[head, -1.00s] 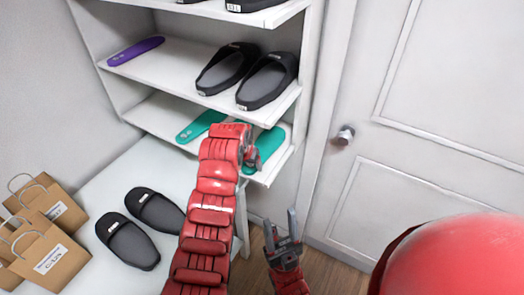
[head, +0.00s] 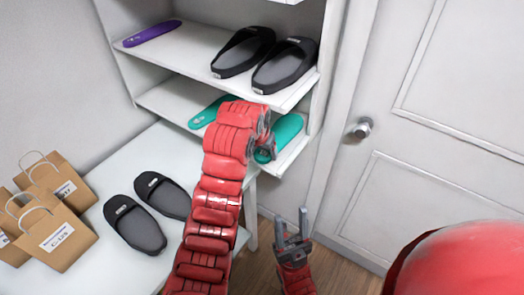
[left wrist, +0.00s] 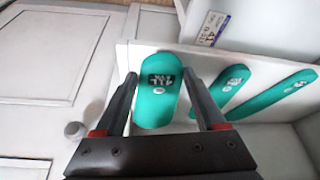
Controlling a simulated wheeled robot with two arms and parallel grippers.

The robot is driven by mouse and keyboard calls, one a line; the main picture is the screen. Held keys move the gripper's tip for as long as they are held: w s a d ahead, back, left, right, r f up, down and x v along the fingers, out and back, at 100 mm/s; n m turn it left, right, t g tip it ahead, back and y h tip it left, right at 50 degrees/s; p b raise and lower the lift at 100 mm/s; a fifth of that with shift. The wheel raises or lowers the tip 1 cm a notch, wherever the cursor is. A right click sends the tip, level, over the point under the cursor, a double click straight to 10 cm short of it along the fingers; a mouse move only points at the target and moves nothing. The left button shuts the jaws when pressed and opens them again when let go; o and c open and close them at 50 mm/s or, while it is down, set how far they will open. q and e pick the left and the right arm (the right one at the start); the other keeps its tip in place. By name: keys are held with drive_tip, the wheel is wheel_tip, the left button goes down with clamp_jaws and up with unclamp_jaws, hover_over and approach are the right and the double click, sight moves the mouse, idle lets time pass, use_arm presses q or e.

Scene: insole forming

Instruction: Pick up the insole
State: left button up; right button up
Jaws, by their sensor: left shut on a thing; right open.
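A teal insole (head: 287,133) lies at the right end of the lower shelf in the head view, partly hidden by my left gripper. My left gripper (head: 268,145) is at its near end. In the left wrist view, the two fingers of my left gripper (left wrist: 159,76) stand on either side of this insole (left wrist: 157,105), shut on it. It carries a dark printed label with "41". Another teal insole (head: 206,113) lies to its left, partly behind my arm. My right gripper (head: 292,232) is open and empty, low in front of the shelf.
Black slippers (head: 283,65) and a purple insole (head: 152,33) are on the shelf above. Black slippers (head: 137,225) and paper bags (head: 62,238) stand on the white table (head: 115,175). A door with a knob (head: 362,128) is at the right.

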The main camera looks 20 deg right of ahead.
use_arm(q)
drive_tip(key=shift+s+a+r, duration=0.15)
drive_tip(key=shift+s, duration=0.45)
drive_tip(key=shift+s+a+r, duration=0.1)
drive_tip(key=shift+s+a, duration=0.05)
drive_tip(key=shift+s, duration=0.45)
drive_tip(key=s+a+p, duration=0.2)
drive_tip(key=s+p, duration=0.3)
drive_tip(key=s, duration=0.3)
drive_tip(key=shift+s+r+p, duration=0.3)
drive_tip(key=shift+s+r, duration=0.1)
drive_tip(key=shift+r, duration=0.05)
drive_tip(key=shift+s+a, duration=0.1)
drive_tip(key=shift+s, duration=0.55)
drive_tip(key=shift+f, duration=0.1)
